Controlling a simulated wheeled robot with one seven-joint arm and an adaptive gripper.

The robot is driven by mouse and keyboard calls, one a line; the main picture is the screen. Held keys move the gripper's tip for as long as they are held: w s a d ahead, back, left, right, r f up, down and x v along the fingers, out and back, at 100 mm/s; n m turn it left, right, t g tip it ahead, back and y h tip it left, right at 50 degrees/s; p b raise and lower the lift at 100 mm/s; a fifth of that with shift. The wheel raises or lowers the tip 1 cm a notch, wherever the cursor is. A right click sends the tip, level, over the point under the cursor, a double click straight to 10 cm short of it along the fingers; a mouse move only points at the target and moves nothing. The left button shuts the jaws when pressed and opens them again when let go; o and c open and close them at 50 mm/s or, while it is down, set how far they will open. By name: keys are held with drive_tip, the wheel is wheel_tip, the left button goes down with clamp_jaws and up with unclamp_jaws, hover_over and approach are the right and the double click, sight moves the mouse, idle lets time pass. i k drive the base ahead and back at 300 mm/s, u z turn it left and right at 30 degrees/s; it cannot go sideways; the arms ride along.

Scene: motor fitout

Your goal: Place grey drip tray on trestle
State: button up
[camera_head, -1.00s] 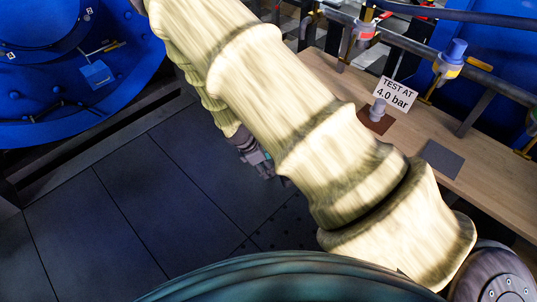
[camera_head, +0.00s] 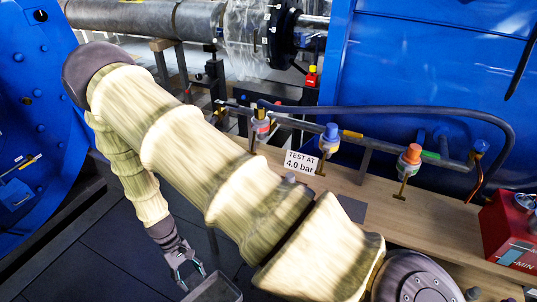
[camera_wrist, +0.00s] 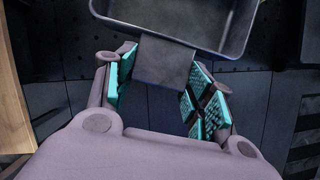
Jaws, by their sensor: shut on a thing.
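The grey drip tray (camera_head: 217,289) shows at the bottom edge of the head view, cut off by the frame. In the wrist view the tray (camera_wrist: 258,15) is a shallow open box with a flat tab. My gripper (camera_head: 190,273) is shut on that tab, its teal pads (camera_wrist: 160,72) on either side of it. The tray hangs clear of the dark floor. A long wooden-topped bench (camera_head: 375,196) runs along the right, apart from the tray. I cannot tell for sure whether it is the trestle. My arm hides part of it.
A "TEST AT 4.0 bar" sign (camera_head: 301,163) and a dark square plate (camera_head: 352,208) are on the bench. A pipe rail with valves (camera_head: 329,139) runs behind it. A red box (camera_head: 510,232) stands at its right end. Blue machinery (camera_head: 30,120) stands left.

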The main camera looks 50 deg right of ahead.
sight(441, 238)
drive_tip(key=u, duration=0.55)
drive_tip(key=k, duration=2.6)
drive_tip(key=z, duration=0.6)
drive_tip(key=i, duration=0.2)
drive_tip(key=z, duration=0.15)
